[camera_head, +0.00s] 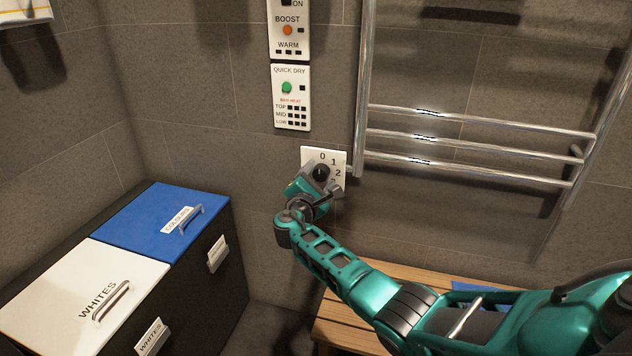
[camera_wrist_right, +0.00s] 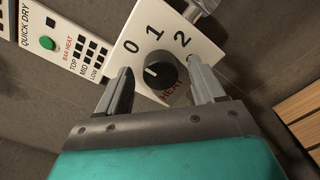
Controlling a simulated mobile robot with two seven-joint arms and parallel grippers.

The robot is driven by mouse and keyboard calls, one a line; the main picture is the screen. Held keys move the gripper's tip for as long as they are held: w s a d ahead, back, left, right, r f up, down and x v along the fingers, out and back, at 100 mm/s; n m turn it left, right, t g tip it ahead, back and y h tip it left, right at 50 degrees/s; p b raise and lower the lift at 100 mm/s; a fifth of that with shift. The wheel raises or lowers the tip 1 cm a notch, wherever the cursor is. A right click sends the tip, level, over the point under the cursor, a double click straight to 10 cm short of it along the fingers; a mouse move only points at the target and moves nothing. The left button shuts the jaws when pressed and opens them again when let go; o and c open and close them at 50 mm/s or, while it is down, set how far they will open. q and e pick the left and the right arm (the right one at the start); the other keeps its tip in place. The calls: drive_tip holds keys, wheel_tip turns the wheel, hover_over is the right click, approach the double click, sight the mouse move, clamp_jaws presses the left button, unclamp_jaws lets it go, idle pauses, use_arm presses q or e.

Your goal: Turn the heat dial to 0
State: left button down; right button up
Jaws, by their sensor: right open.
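My right gripper (camera_wrist_right: 158,88) is open, with one finger on each side of the dial and visible gaps between. In the head view this gripper (camera_head: 322,190) covers the plate's lower left. My left gripper is not in view.
The chrome towel rail (camera_head: 470,150) stands right of and above the plate. The QUICK DRY panel (camera_head: 291,98) and BOOST panel (camera_head: 289,35) are above it. A slatted wooden bench (camera_head: 345,330) lies below my right arm. White-lidded (camera_head: 70,290) and blue-lidded (camera_head: 150,220) hampers stand at left.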

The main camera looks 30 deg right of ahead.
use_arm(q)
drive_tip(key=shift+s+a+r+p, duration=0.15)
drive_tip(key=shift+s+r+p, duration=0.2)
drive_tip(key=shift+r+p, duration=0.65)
use_arm(e)
drive_tip(key=v, duration=1.3)
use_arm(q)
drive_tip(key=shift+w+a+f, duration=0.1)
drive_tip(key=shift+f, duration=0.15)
use_arm(e)
drive_tip(key=shift+d, duration=0.1)
